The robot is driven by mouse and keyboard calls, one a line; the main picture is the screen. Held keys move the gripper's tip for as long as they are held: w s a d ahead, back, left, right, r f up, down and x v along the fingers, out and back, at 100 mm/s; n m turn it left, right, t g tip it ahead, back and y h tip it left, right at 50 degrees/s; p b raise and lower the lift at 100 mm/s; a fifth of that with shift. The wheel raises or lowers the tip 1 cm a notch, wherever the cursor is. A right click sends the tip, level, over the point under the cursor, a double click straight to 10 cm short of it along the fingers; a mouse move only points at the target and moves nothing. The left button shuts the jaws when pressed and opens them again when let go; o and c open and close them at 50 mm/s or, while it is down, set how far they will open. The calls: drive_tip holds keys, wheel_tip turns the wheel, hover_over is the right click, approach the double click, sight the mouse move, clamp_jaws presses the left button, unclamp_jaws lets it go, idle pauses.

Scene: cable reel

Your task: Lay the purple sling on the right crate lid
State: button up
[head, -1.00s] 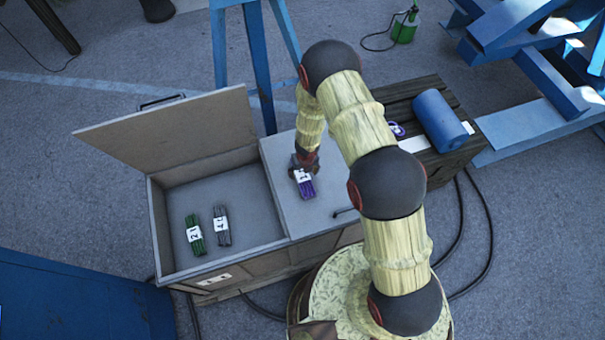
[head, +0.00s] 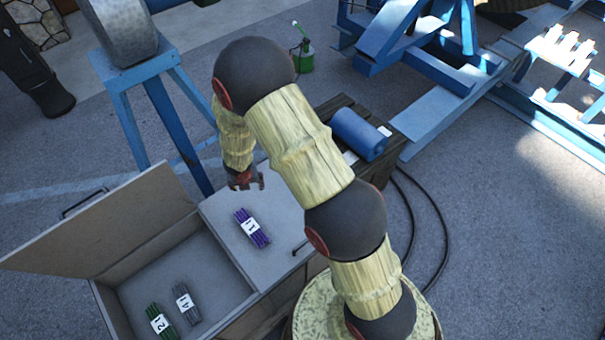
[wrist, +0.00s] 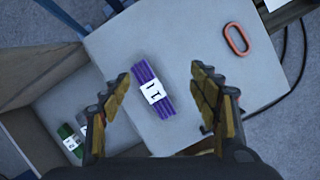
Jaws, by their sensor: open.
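The purple sling (head: 252,228), a bundle with a white label, lies flat on the closed right crate lid (head: 222,205). In the wrist view the sling (wrist: 147,76) lies below and between my spread fingers, apart from both, with grey lid (wrist: 190,30) around it. My gripper (head: 245,182) is open and empty, raised above the lid and just beyond the sling in the head view.
The left crate compartment is open, its lid (head: 95,225) raised. A green bundle (head: 161,321) and a grey bundle (head: 186,303) lie inside. An orange ring (wrist: 237,39) lies on the right lid. A blue roll (head: 358,134) sits on a dark crate behind.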

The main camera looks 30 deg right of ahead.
drive_tip(key=d+r+m+t+h, duration=0.1)
drive_tip(key=d+r+m, duration=0.3)
drive_tip(key=r, duration=0.5)
drive_tip(key=d+r+m+h, duration=0.1)
drive_tip(key=d+r+m, duration=0.3)
drive_tip(key=r, duration=0.5)
drive_tip(key=s+d+r+m, duration=0.2)
drive_tip(key=s+r+m, duration=0.2)
drive_tip(key=r+m, duration=0.15)
drive_tip(key=s+d+r+m, duration=0.1)
drive_tip(key=s+r+m, duration=0.3)
drive_tip(key=r, duration=0.3)
drive_tip(key=s+a+r+m+y, duration=0.1)
drive_tip(key=s+r+m, duration=0.4)
drive_tip(key=s, duration=0.6)
drive_tip(key=s+a+r+m+y, duration=0.1)
drive_tip(key=s+a+r+m, duration=0.2)
drive_tip(key=s+r+m, duration=0.3)
drive_tip(key=s+m, duration=0.4)
drive_tip(key=s, duration=0.1)
drive_tip(key=shift+t+y, duration=0.4)
drive_tip(key=shift+s+f, duration=0.1)
wheel_tip(320, 180, down, 21)
drive_tip(key=b, duration=2.1)
